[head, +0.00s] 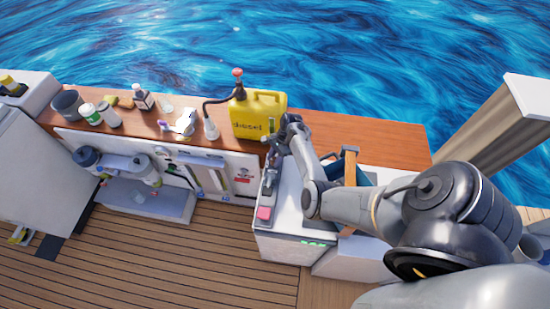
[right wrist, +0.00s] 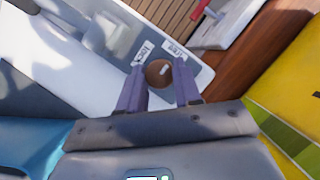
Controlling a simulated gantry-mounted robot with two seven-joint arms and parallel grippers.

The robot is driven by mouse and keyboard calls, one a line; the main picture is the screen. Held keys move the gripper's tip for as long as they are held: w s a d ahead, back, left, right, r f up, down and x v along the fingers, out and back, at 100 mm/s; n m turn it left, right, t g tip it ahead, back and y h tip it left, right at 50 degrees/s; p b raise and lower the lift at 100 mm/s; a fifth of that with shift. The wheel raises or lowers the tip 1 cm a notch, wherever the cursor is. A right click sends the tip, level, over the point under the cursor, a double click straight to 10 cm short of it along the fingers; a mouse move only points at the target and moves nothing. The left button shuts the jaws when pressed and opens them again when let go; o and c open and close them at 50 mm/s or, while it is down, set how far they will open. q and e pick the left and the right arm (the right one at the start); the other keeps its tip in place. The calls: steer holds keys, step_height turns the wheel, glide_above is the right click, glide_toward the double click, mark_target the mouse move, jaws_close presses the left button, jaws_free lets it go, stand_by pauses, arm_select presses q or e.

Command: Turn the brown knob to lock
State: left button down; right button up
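The round brown knob (right wrist: 159,73) shows in the right wrist view on a grey panel, with a small pale mark on its face. Two white labels sit beside it, a left label (right wrist: 144,52) and a right label (right wrist: 174,49); their small print is hard to read. My right gripper (right wrist: 160,82) is open, its two fingers pointing at the panel on either side of the knob. I cannot tell whether they touch it. In the head view my right gripper (head: 271,150) is over the back of the white hatch box, and the knob is hidden. My left gripper is not in view.
A yellow diesel canister (head: 262,115) stands close behind my right gripper on the wooden counter (head: 350,131). The white hatch box (head: 285,248) has a pink patch and a green display. Bottles and a dark cup (head: 68,104) stand on the left. The deck in front is clear.

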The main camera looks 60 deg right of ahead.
steer(key=shift+c, duration=0.8)
